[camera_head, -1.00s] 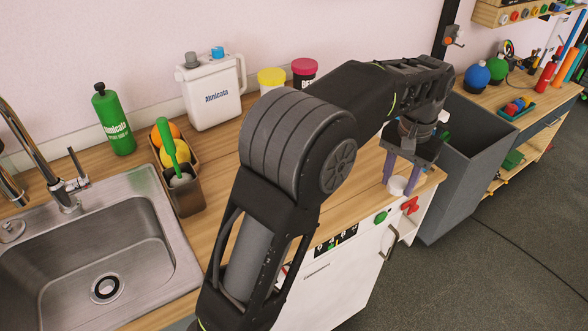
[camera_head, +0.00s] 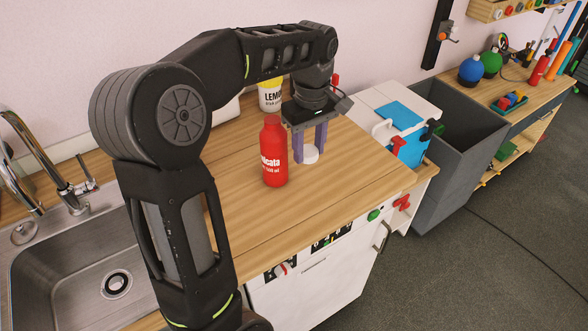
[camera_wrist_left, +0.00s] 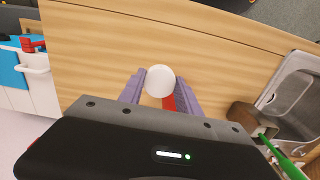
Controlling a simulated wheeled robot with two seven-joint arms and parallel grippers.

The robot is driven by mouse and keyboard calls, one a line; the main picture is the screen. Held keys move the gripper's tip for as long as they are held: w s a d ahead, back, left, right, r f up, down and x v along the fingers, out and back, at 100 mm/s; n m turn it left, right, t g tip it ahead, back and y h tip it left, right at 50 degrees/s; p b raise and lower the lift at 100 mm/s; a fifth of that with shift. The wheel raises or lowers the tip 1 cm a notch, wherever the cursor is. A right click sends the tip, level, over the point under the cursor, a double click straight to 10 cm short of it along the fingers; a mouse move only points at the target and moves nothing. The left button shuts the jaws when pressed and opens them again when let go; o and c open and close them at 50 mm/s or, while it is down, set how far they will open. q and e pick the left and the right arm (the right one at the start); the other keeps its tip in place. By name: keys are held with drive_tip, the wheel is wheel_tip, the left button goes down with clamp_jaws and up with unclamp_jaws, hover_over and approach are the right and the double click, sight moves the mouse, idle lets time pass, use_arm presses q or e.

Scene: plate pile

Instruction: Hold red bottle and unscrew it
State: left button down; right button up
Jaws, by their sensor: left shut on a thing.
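The red bottle (camera_head: 273,155) with white lettering stands upright on the wooden counter (camera_head: 340,200). Its top is red. My left gripper (camera_head: 310,150) points down just right of the bottle, its purple fingers apart from it in the head view. It is shut on a white round piece (camera_head: 310,156) at the fingertips. In the left wrist view, the white piece (camera_wrist_left: 160,80) sits between the fingers, with a red strip (camera_wrist_left: 168,103) behind it; I cannot tell what the strip belongs to. My right gripper is not in view.
A yellow-lidded jar (camera_head: 270,95) stands behind the bottle. A sink (camera_head: 80,270) with a tap is at the left. A white and blue container (camera_head: 400,115) and a grey bin (camera_head: 470,135) are at the right. The counter's front right is clear.

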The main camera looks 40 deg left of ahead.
use_arm(q)
drive_tip(key=shift+f, duration=0.15)
hover_over(307, 187)
wheel_tip(307, 187, down, 6)
drive_tip(key=shift+f+p, duration=0.1)
drive_tip(key=shift+p, duration=0.25)
drive_tip(key=shift+f, duration=1.8)
drive_tip(key=shift+f, duration=0.15)
drive_tip(key=c, duration=0.8)
unclamp_jaws()
drive_tip(key=shift+c, duration=0.2)
wheel_tip(307, 187, up, 12)
drive_tip(key=shift+r, duration=0.2)
